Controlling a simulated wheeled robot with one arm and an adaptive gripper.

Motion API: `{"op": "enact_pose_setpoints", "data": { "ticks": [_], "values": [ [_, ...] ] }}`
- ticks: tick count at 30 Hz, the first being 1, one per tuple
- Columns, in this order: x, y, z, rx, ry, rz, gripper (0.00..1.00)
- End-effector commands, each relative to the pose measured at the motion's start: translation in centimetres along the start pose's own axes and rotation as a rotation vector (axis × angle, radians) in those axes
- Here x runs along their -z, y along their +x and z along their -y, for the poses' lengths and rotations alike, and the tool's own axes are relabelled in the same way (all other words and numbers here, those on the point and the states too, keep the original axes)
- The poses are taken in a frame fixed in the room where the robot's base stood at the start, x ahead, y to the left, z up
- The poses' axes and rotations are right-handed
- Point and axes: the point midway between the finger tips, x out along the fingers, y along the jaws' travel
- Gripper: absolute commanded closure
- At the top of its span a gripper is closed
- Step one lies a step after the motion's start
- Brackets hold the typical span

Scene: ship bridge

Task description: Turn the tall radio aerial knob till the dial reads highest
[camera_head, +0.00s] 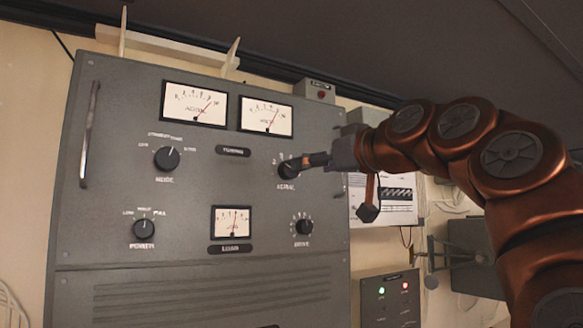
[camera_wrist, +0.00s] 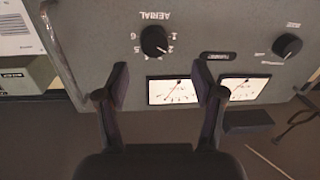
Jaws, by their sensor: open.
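The tall grey radio (camera_head: 190,190) fills the left and middle of the head view. Its black round AERIAL knob (camera_head: 287,171) is at the right of the panel; the wrist view shows it upside down (camera_wrist: 154,40). My gripper (camera_head: 309,161) is close to the knob's right side in the head view. In the wrist view my gripper (camera_wrist: 161,78) is open and empty, with the knob beyond and between its fingertips. The lower dial (camera_head: 232,222) has its needle near upright. Two upper dials, left (camera_head: 194,104) and right (camera_head: 266,117), have needles leaning right.
Other knobs on the panel are MODE (camera_head: 167,157), POWER (camera_head: 144,228) and one at lower right (camera_head: 304,227). A metal handle (camera_head: 90,135) stands out at the left edge. A smaller box with green and red lights (camera_head: 390,297) is at lower right.

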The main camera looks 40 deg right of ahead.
Motion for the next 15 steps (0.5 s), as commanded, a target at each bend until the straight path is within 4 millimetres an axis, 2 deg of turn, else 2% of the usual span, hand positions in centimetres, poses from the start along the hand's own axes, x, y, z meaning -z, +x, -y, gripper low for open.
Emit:
{"op": "enact_pose_setpoints", "data": {
  "ticks": [3, 7, 15],
  "values": [
    [0.6, -0.5, -0.8, -0.016, -0.004, -0.017, 0.32],
    [0.7, 0.1, -0.9, -0.018, -0.004, -0.016, 0.32],
    [0.8, 3.4, -0.9, -0.016, -0.002, -0.012, 0.32]
  ]
}}
